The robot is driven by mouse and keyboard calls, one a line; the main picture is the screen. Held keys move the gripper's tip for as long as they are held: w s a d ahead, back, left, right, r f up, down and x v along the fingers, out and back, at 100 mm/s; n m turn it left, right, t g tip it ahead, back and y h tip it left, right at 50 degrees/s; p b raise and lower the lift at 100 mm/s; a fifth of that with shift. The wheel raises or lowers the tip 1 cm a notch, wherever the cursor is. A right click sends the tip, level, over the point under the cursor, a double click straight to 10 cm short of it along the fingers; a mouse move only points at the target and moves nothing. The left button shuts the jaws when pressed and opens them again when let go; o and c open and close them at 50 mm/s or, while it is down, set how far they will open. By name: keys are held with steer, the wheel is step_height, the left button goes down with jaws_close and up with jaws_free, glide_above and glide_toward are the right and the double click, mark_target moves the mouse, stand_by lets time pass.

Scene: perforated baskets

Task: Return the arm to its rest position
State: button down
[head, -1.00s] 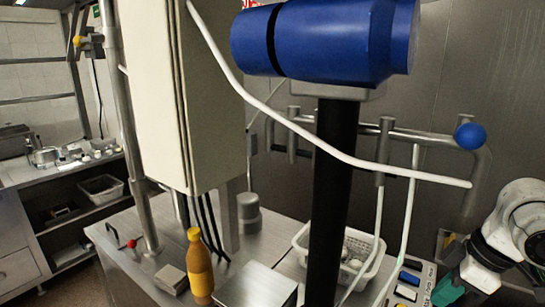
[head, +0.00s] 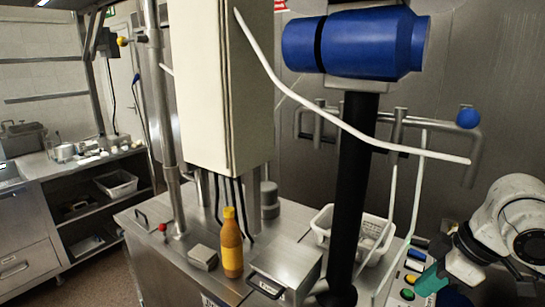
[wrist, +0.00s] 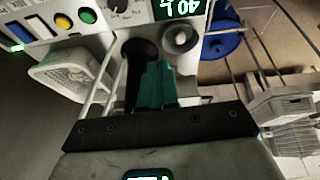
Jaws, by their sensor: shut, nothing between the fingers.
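My gripper (head: 432,283) is at the lower right of the head view, at the end of my white and black arm. Its teal fingers are together and hold nothing. In the wrist view, the shut teal fingers (wrist: 157,86) point towards the control panel, with a black post beside them on the left. Most of my arm's upper part runs out of the head view at the right edge.
A white perforated basket (head: 322,228) stands on the steel machine, left of my gripper; it also shows in the wrist view (wrist: 62,82). A button panel (head: 408,272) is close to my gripper. An orange bottle (head: 231,250) stands further left. Floor shows at lower left.

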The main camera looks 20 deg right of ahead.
steer(key=w+a+r+t+y, duration=0.35)
steer(key=w+a, duration=0.55)
steer(key=a, duration=0.4)
steer(key=s+a+f+m+t+b, duration=0.2)
steer(key=a+f+m, duration=0.25)
steer(key=f, duration=0.55)
steer(key=s+f+m+g+h, duration=0.35)
steer(key=s+f, duration=0.85)
steer(key=f, duration=0.4)
steer(key=s+d+f+g+h, duration=0.1)
steer(key=s+d+f+g, duration=0.1)
steer(key=s, duration=0.7)
steer(key=s+d+f+g+h, duration=0.2)
steer(key=s+d+f, duration=0.2)
steer(key=s+f, duration=0.2)
steer(key=s, duration=0.2)
steer(key=shift+s+f+m+g, duration=0.3)
steer(key=shift+s+m+g, duration=0.05)
steer(key=shift+m+g, duration=0.05)
steer(key=shift+d, duration=0.15)
